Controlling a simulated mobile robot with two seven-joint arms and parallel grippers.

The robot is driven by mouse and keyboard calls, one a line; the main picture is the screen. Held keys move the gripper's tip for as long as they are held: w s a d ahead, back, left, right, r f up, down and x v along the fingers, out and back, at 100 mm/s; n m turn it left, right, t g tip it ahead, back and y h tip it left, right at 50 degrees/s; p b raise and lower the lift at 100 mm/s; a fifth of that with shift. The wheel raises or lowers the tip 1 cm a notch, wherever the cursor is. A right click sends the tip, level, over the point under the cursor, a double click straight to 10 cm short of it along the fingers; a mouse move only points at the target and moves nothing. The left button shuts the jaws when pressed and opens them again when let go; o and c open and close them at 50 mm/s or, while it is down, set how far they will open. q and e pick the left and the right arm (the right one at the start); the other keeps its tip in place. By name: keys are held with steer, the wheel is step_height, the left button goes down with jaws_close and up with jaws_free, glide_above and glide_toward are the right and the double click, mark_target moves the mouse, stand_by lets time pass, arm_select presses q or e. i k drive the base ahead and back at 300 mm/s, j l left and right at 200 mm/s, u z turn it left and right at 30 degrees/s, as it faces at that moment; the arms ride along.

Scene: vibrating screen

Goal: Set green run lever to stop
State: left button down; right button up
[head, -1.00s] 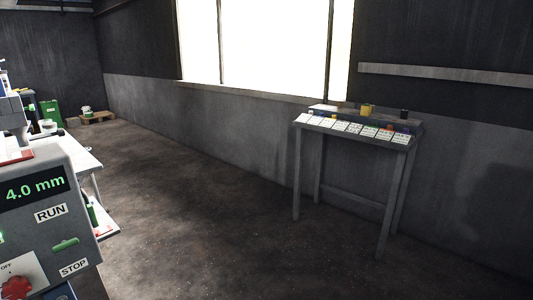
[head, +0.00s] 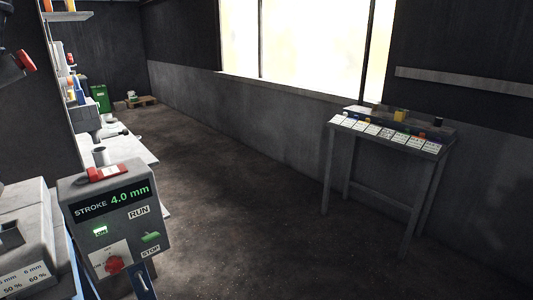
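The green run lever (head: 151,237) is on the front of a grey control box (head: 124,226) at the lower left of the head view. It lies between the RUN label (head: 138,212) above and the STOP label (head: 151,251) below, nearly level and tilted slightly up to the right. It is small, so I cannot tell its exact setting.
The box also has a stroke display reading 4.0 mm (head: 129,196) and a red rotary knob (head: 114,265). A grey machine body (head: 30,232) stands to its left. A narrow table (head: 400,145) with cards stands by the right wall. The middle floor is open.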

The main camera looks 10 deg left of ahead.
mark_target(148, 238)
steer(key=u, duration=1.25)
